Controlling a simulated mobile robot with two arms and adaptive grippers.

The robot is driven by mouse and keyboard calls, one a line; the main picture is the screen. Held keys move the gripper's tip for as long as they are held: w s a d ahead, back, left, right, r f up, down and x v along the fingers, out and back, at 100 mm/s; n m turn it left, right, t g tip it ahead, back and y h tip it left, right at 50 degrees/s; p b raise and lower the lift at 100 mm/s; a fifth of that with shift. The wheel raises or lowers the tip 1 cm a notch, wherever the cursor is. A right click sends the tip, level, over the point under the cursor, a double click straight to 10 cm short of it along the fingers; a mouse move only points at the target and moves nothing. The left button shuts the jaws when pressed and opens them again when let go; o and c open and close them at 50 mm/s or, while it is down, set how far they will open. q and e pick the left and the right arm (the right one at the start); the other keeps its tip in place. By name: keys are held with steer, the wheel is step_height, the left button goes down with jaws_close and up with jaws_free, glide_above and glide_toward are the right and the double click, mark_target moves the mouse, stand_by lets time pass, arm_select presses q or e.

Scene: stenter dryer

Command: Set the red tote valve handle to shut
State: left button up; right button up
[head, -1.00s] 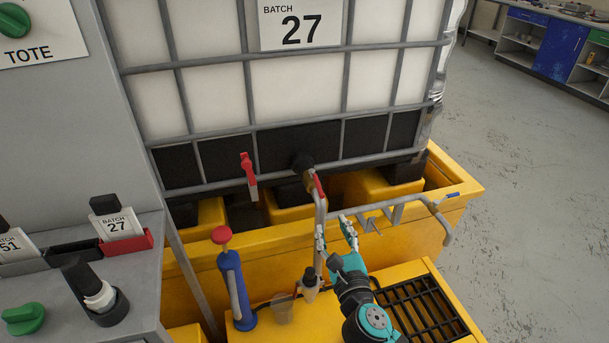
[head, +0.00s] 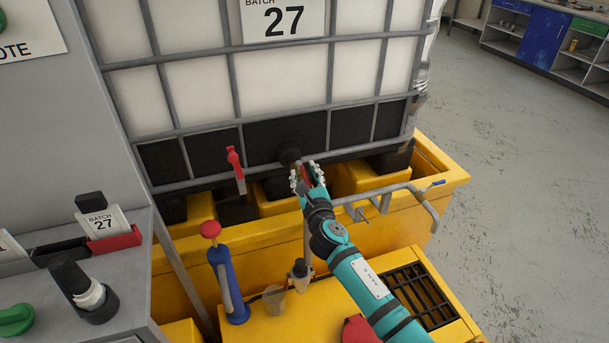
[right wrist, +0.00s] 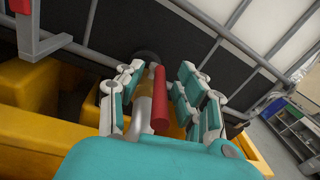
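The red tote valve handle (right wrist: 161,100) is a red bar lying along the brass-and-grey valve pipe (right wrist: 143,102) in the right wrist view. In the head view only a bit of the handle (head: 306,174) shows between the fingers. My right gripper (right wrist: 161,72) is open, with one finger on each side of the handle and pipe. A gap shows between the handle and the right finger. Whether the left finger touches the pipe is unclear. In the head view the right gripper (head: 307,172) is at the tote's outlet. My left gripper is not in view.
The caged white tote (head: 290,85) labelled batch 27 stands in a yellow bund (head: 270,240). A second red lever (head: 235,163) is on the cage to the left. A blue pump with red knob (head: 224,275), a clear cup (head: 274,300) and a pipe with blue handle (head: 425,195) are nearby.

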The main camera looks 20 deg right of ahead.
steer(key=shift+w, duration=0.1)
steer(key=shift+c, duration=0.4)
jaws_close()
